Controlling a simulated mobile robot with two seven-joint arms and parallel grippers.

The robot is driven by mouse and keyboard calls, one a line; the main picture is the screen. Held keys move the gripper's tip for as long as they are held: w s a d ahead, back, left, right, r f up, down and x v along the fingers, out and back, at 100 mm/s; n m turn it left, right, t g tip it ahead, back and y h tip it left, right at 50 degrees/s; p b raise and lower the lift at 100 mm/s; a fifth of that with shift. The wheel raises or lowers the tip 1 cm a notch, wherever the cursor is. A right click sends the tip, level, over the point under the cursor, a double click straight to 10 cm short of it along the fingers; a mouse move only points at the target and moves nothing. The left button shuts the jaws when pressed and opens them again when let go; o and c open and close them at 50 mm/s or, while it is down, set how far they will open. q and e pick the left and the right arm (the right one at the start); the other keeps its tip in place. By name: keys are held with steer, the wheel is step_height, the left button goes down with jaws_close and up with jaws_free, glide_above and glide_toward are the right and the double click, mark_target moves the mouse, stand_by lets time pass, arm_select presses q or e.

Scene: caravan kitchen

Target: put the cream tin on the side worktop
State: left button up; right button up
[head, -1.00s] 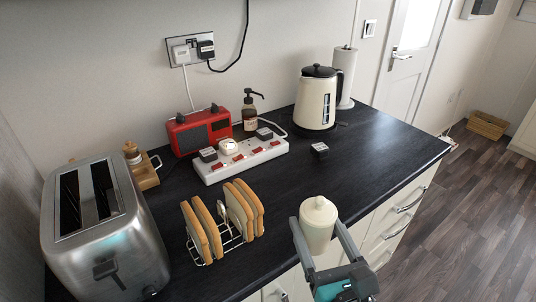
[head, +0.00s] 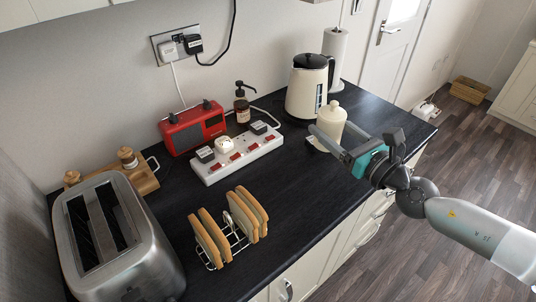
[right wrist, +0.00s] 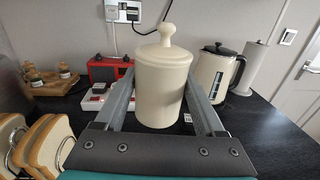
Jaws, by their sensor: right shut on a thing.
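The cream tin (head: 331,122) is a pale cylinder with a knobbed lid. It is upright between the fingers of my right gripper (head: 335,139), which is shut on it. In the head view it shows over the dark worktop (head: 290,180), in front of the kettle; I cannot tell whether its base touches the surface. The tin also fills the middle of the right wrist view (right wrist: 161,88), with a finger on each side. My left gripper is not in view.
The cream kettle (head: 306,90) and paper roll (head: 335,55) stand behind the tin. A white power strip (head: 238,160), red radio (head: 193,130), toast rack (head: 228,240) and steel toaster (head: 150,250) stand to the left. The worktop's middle is clear.

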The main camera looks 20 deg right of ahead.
steer(key=shift+w+d+r, duration=0.2)
steer(key=shift+d+r, duration=0.05)
steer(key=shift+d+f, duration=0.1)
steer(key=shift+f, duration=0.05)
steer(key=shift+f+b, duration=4.65)
steer(key=shift+f, duration=5.15)
steer(key=shift+f+b, duration=0.2)
steer(key=shift+b, duration=0.1)
steer(key=o, duration=1.4)
steer(key=shift+c, duration=0.2)
steer(key=shift+r, duration=0.15)
